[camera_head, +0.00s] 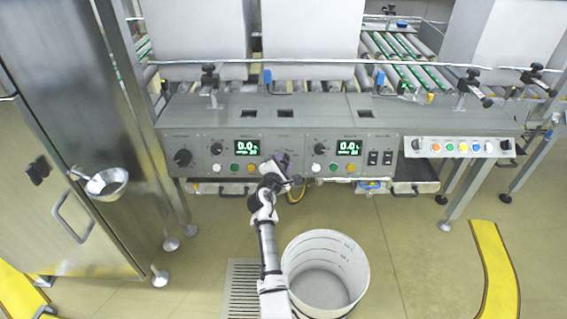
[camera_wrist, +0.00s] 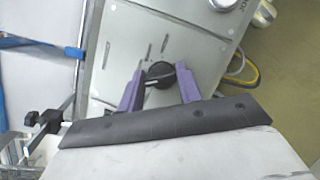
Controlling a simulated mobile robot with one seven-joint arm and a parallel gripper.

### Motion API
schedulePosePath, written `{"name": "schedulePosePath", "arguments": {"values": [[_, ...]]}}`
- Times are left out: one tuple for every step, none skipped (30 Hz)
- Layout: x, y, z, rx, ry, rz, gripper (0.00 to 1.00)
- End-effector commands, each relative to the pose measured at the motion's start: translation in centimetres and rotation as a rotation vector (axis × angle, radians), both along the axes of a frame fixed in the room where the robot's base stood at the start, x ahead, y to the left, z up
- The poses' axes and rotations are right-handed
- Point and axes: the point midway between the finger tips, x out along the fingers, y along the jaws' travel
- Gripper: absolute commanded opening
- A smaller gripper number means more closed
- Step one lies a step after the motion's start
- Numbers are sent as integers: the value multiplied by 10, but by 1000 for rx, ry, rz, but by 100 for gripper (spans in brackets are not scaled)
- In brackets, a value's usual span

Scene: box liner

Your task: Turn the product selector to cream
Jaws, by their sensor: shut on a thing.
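A round black selector knob (camera_wrist: 159,83) on the grey control panel sits between the two purple fingers of my gripper (camera_wrist: 161,74) in the wrist view. The gripper is shut on it. A matching large knob (camera_head: 182,157) shows on the left half of the panel. The labels and the pointer position of the held knob are too small or hidden to read.
Two small knobs (camera_head: 319,149) (camera_head: 216,148) and two green displays (camera_head: 348,148) are on the panel, with coloured buttons below. A white bin (camera_head: 325,240) stands on the floor beside my arm. Cables hang under the panel.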

Motion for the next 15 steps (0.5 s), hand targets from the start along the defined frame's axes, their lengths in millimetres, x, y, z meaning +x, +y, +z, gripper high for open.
{"name": "schedulePosePath", "arguments": {"values": [[0, 1, 0, 44, 2, -14, 12], [0, 1, 0, 70, 2, -25, 12], [0, 1, 1, 105, 2, -37, 12], [0, 1, 1, 131, 1, -46, 12], [0, 1, 1, 157, 2, -54, 12], [0, 1, 1, 189, 1, -66, 12], [0, 1, 1, 213, 2, -75, 12], [0, 1, 1, 237, 2, -83, 12], [0, 1, 1, 268, 1, -93, 12], [0, 1, 1, 288, 2, -102, 12], [0, 1, 1, 309, 2, -109, 12], [0, 1, 1, 336, 2, -118, 12], [0, 1, 1, 356, 2, -124, 12], [0, 1, 1, 373, 2, -131, 12], [0, 1, 1, 395, 3, -140, 12]]}}
